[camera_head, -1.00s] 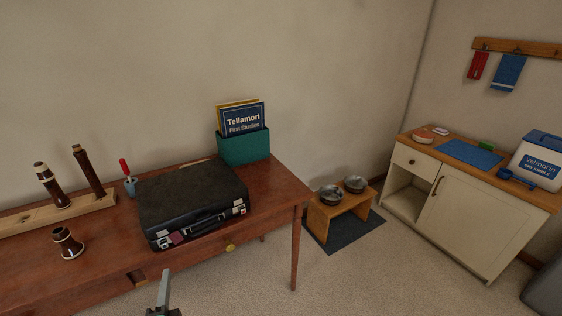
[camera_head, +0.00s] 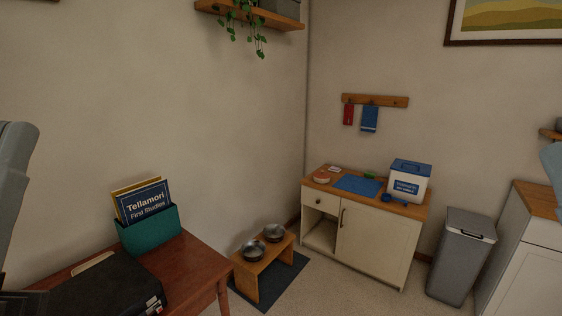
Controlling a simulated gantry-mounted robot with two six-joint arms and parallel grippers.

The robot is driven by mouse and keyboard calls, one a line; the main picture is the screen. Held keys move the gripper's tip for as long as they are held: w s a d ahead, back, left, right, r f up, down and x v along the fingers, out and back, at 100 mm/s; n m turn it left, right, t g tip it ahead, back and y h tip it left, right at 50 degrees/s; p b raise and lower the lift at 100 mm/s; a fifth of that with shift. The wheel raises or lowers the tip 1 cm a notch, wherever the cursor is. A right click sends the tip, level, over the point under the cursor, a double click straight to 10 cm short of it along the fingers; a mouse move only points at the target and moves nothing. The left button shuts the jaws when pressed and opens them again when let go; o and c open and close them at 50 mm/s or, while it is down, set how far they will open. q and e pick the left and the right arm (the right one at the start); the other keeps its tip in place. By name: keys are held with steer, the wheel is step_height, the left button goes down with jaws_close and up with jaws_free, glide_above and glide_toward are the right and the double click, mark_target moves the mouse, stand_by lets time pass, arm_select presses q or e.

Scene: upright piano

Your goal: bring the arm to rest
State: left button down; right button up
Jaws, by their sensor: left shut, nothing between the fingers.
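My left arm (camera_head: 14,185) stands at the left edge of the head view. My left gripper (camera_head: 24,302) is a dark shape in the bottom left corner, partly cut off by the frame. It is shut and empty, in front of the black case (camera_head: 105,285) in the picture. Whether it touches the case or the desk I cannot tell. A piece of my right arm (camera_head: 553,170) shows at the right edge; its gripper is out of the picture.
The wooden desk (camera_head: 197,268) carries the case and a teal box (camera_head: 150,232) of music books. Right of it are a bowl stand (camera_head: 262,270) on a dark mat, a cream cabinet (camera_head: 372,242) and a grey bin (camera_head: 462,255). Some carpet (camera_head: 350,295) is clear.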

arm_select(q)
step_height(320, 180, up, 37)
steer(key=d+h+p, duration=0.2)
steer(key=h+p, duration=0.3)
steer(key=p, duration=3.3)
steer(key=shift+d, duration=0.2)
